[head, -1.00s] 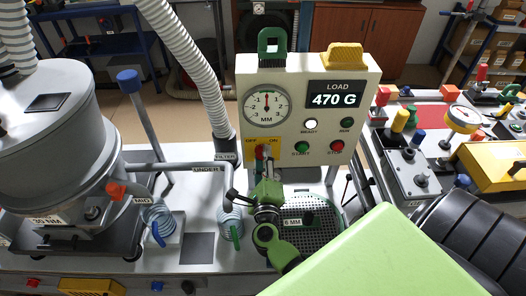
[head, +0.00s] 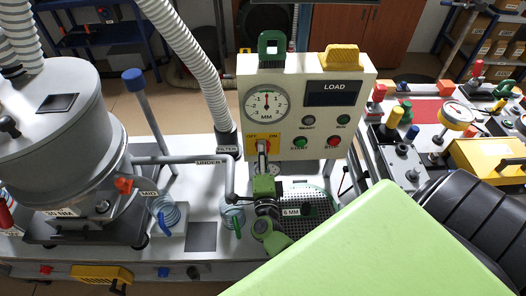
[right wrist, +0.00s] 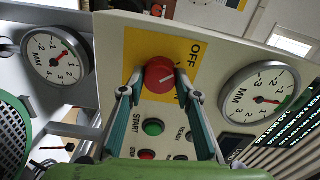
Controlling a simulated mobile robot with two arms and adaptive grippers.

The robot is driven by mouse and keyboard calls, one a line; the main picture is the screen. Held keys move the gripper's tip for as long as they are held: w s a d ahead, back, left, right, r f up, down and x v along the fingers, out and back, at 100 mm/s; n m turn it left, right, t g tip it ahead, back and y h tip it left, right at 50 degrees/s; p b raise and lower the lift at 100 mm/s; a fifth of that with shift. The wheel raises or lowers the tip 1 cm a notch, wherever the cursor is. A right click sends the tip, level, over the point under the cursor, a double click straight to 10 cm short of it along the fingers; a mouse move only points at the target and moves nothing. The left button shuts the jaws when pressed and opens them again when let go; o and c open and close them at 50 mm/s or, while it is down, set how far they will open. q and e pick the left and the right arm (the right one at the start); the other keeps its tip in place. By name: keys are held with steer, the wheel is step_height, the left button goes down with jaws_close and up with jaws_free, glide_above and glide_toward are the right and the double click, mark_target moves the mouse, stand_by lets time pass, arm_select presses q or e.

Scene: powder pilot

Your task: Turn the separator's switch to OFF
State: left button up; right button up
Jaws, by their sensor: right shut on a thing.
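The separator's control panel (head: 345,130) is a cream box with a yellow plate marked OFF on the left and ON on the right (head: 252,139). In the right wrist view, the red round switch knob (right wrist: 159,72) sits on the yellow plate (right wrist: 140,48), with a pale line across it. My right gripper (head: 262,149) reaches the panel from the front and is shut on this knob; its fingers lie on either side of it in the right wrist view. The LOAD display (head: 334,93) is dark, and so is the READY lamp (head: 308,120). My left gripper is not in view.
The green START button (right wrist: 153,127) and red STOP button (right wrist: 146,154) lie close to the fingers. A dial gauge (head: 267,104) is above the switch. The sieve tray (head: 318,195) is below the panel, and a grey drum (head: 60,130) is at the left.

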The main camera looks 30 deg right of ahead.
steer(key=shift+d+r, duration=0.1)
stand_by(0.3)
steer(key=o, duration=1.1)
steer(key=shift+w, duration=0.1)
steer(key=v, duration=0.7)
